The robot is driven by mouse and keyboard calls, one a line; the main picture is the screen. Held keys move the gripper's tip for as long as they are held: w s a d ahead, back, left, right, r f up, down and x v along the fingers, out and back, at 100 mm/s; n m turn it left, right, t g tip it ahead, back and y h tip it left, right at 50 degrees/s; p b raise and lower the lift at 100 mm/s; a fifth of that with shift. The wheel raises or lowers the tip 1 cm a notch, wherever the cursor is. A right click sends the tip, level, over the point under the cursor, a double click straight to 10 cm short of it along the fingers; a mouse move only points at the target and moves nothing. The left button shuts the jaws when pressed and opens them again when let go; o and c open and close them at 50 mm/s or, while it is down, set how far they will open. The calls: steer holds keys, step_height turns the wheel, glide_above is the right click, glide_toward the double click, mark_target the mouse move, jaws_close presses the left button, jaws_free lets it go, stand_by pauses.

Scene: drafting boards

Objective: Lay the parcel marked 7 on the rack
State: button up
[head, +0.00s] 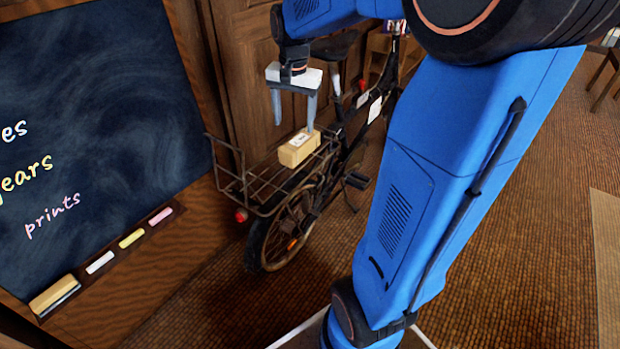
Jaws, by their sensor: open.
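A small tan parcel (299,150) with a white label on top lies on the dark wire rack (262,203) over the bicycle's rear wheel, at the rack's right part. The label's marking is too small to read, so I cannot tell whether it is a 7. My gripper (294,126) is open and empty, with its two grey fingers pointing down just above the parcel. The right fingertip overlaps the parcel's top edge in the picture; I cannot tell whether it touches. The left part of the rack is bare.
The bicycle (318,190) stands against wooden panelling. A chalkboard (110,110) is on the left, with several chalks and a tan eraser (53,295) on its ledge. The brown floor (500,240) at the right is mostly clear.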

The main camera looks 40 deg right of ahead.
steer(key=s+a+n+t, duration=0.1)
steer(key=s+a+n, duration=0.2)
steer(key=s, duration=0.5)
steer(key=s+a+n+t, duration=0.1)
steer(key=s+a+n, duration=0.3)
steer(key=s, duration=0.3)
steer(key=s+a+f+n+t, duration=0.1)
steer(key=s+a+n, duration=0.2)
steer(key=s, duration=0.5)
steer(key=shift+s+a+n+t, duration=0.3)
steer(key=shift+a, duration=0.05)
